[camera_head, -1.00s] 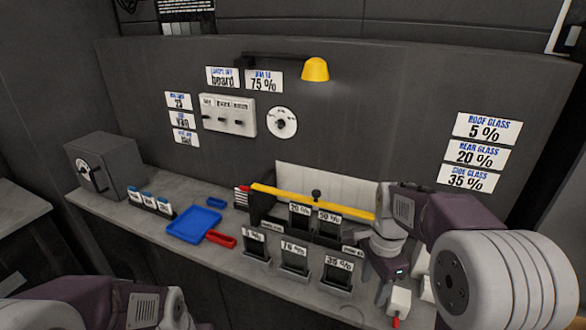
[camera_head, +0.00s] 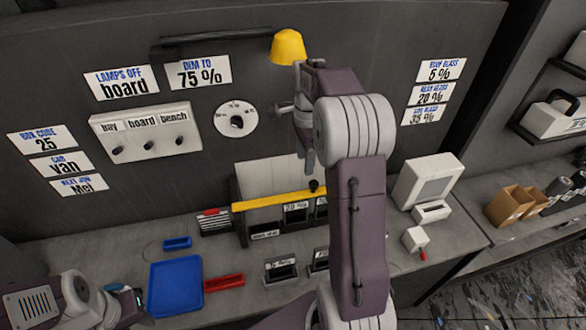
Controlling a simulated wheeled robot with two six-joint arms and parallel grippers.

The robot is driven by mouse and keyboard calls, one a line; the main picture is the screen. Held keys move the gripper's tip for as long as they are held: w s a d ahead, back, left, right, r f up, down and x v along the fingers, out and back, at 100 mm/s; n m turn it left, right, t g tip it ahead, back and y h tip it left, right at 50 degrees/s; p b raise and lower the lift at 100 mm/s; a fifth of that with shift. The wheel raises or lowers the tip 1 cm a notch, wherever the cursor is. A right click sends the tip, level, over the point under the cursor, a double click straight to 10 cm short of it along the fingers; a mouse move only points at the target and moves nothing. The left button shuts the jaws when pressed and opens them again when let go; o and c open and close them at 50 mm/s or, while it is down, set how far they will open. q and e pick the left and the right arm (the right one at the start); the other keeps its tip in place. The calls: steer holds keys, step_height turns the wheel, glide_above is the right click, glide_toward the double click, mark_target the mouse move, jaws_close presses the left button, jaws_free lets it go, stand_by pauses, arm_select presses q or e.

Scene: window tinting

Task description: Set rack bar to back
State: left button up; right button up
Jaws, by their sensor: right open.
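The rack bar is a yellow bar (camera_head: 268,200) lying across the front of a black rack (camera_head: 240,222) on the bench, with a black knob (camera_head: 314,186) near its visible right part. Cards stand in the rack behind and below the bar; one reads 20 % (camera_head: 295,206). My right arm hides the rack's right end. My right gripper (camera_head: 308,158) hangs in front of the wall, above the knob and apart from it in the picture; it is open and looks empty. My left gripper (camera_head: 136,300) is low at the left, partly cut off, beside the blue tray; its jaws are unclear.
Label slots (camera_head: 281,268) stand in front. A yellow lamp (camera_head: 288,47) sits above my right gripper. A switch panel (camera_head: 146,132) and dial (camera_head: 236,119) are on the wall. A white monitor (camera_head: 430,180) stands at right.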

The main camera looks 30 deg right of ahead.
mark_target(314, 182)
steer(key=d+f, duration=0.1)
steer(key=s+d+f+p, duration=0.1)
steer(key=shift+s+f, duration=0.3)
steer(key=shift+f, duration=0.1)
steer(key=f, duration=0.3)
steer(key=f+p, duration=0.1)
steer(key=shift+s+d+f, duration=0.1)
steer(key=shift+d+f, duration=0.25)
steer(key=shift+f, duration=0.4)
arm_select(q)
steer(key=r, duration=0.2)
steer(key=s+d+r, duration=0.1)
arm_select(e)
steer(key=shift+m, duration=0.3)
jaws_close()
arm_select(q)
steer(key=shift+w+a, duration=0.1)
